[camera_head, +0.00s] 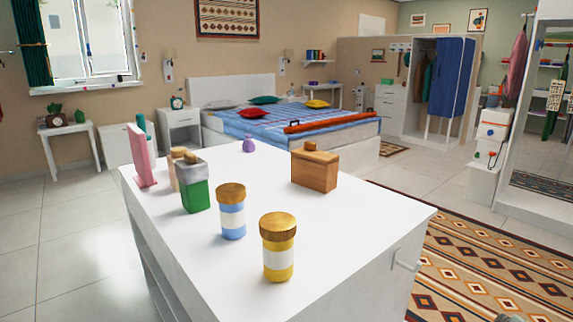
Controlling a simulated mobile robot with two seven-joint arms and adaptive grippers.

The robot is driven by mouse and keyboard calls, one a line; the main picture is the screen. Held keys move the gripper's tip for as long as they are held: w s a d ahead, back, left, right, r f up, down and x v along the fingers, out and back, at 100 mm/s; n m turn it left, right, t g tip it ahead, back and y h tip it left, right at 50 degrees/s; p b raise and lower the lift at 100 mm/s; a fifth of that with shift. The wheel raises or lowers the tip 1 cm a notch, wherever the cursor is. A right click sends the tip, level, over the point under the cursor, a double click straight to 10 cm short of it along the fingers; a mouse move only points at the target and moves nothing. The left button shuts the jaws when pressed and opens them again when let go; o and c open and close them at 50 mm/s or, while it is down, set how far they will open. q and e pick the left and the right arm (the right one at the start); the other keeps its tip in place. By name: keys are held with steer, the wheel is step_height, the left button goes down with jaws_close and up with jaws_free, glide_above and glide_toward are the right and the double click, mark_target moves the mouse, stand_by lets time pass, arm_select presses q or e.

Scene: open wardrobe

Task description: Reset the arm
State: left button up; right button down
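Neither of my grippers shows clearly in the head view. A small grey piece is cut off at the bottom edge, right of centre; I cannot tell whether it belongs to my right arm. A white cabinet (345,255) stands in front of me. On its top are a yellow jar (278,245) with a brown lid, a blue jar (231,212), a green and grey container (194,188), a wooden box (315,168), a pink upright object (141,155) and a small purple bottle (249,145).
A bed (290,122) with a blue cover stands behind the cabinet. A patterned rug (490,270) lies to the right. The cabinet top's right part is clear.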

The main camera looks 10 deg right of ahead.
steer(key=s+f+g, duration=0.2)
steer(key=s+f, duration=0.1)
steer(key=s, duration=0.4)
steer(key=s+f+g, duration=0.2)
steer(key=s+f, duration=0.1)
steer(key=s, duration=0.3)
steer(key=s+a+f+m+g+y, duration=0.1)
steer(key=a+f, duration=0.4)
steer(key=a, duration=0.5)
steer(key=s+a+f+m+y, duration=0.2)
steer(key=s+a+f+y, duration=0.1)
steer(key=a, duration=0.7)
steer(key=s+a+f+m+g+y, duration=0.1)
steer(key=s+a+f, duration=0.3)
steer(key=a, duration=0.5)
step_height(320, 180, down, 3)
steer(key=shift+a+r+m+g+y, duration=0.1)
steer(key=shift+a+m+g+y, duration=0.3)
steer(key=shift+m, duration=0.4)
